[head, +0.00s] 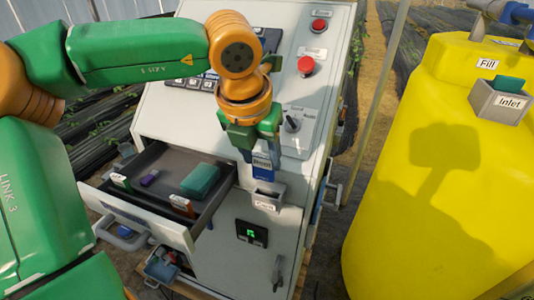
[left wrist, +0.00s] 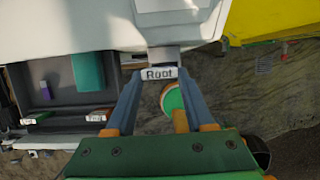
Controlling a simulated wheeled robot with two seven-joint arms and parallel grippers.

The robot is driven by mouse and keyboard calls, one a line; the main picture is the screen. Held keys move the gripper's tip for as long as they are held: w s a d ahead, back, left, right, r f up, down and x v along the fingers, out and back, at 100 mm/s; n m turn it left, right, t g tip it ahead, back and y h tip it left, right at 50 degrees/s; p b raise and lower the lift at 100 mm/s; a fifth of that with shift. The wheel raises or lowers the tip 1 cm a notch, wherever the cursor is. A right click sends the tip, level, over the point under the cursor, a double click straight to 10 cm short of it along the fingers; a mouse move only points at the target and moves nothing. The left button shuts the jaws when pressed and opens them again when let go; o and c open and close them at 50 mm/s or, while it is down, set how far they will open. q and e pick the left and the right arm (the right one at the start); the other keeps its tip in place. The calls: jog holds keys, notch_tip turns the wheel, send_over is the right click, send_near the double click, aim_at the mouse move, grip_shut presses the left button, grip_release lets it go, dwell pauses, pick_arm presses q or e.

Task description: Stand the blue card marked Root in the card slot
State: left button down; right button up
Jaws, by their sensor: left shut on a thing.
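The blue card marked Root (head: 263,161) hangs upright between the fingers of my left gripper (head: 258,148), which is shut on it. In the left wrist view the white Root label (left wrist: 159,73) shows between the fingertips of the gripper (left wrist: 156,82). The small grey card slot (head: 269,193) is on the cabinet front, directly below the card in the head view. The card's lower edge looks just above the slot's mouth; I cannot tell whether they touch. My right gripper is not in view.
An open drawer (head: 118,203) left of the slot holds a teal box (head: 200,180), a purple block (head: 149,178) and small labelled cards. Above are a red button (head: 306,65) and a rotary switch (head: 292,123). A yellow tank (head: 430,190) with a grey Inlet holder (head: 500,102) stands right.

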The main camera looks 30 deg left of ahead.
aim_at(268, 172)
pick_arm(q)
jog(key=shift+f, duration=0.55)
jog(key=shift+w+d+f+b, duration=0.15)
jog(key=shift+d+f+b, duration=0.1)
jog(key=shift+f+b, duration=0.3)
jog(key=shift+w+d+f+b, duration=0.15)
jog(key=shift+d+f+b, duration=0.1)
jog(key=shift+f+b, duration=0.3)
jog(key=f, duration=0.1)
jog(key=f+b, duration=0.1)
jog(key=b, duration=0.1)
jog(key=shift+s+a+f, duration=0.15)
jog(key=shift+a+f, duration=0.1)
jog(key=shift+f, duration=0.15)
jog(key=shift+d+f+b, duration=0.15)
jog(key=shift+f+b, duration=0.4)
jog(key=shift+b, duration=0.15)
jog(key=shift+c, duration=1)
grip_release()
jog(key=shift+r, duration=0.1)
